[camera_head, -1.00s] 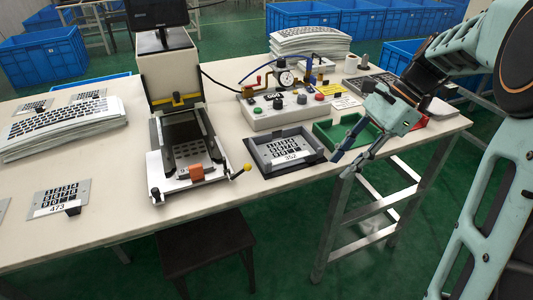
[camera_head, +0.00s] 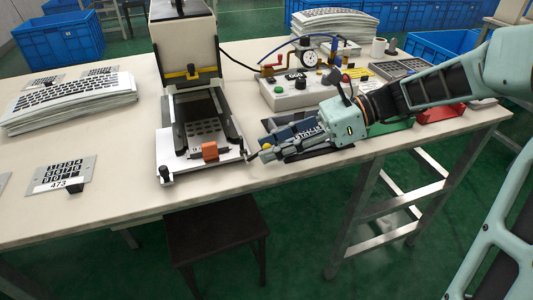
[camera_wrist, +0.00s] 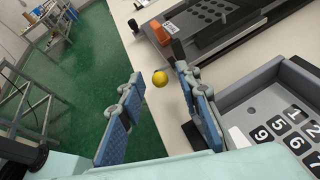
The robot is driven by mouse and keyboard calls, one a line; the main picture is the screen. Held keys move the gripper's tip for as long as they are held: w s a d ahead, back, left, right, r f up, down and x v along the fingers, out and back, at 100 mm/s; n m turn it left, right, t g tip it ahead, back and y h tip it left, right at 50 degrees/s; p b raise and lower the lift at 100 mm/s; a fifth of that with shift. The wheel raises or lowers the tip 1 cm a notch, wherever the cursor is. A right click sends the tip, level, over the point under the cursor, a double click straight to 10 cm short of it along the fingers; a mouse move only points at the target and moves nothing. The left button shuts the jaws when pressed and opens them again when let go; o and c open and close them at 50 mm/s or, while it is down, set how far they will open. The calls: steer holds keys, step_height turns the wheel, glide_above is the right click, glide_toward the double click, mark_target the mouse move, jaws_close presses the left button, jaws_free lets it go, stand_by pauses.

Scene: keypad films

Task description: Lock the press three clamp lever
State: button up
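The press (camera_head: 188,50) is a beige machine with a yellow bar and a low dark bed. An orange block (camera_head: 209,151) sits at the front of the bed on a white plate. The clamp lever ends in a yellow ball knob (camera_wrist: 160,78) in the wrist view; its shaft is mostly hidden there. My gripper (camera_head: 264,140) is by the press bed's right front corner. In the wrist view its two blue fingers stand apart, with the knob showing in the gap near the fingertips. I cannot tell whether a finger touches it.
A keypad in a grey tray (camera_wrist: 255,90) lies close beside the right finger. A control box with gauge and buttons (camera_head: 295,92) stands behind my gripper. Film stacks (camera_head: 70,100) lie at left. The table's front edge is near, with a dark stool (camera_head: 215,240) below.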

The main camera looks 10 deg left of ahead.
steer(key=shift+x, duration=0.8)
steer(key=shift+c, duration=0.6)
jaws_close()
steer(key=shift+r, duration=0.15)
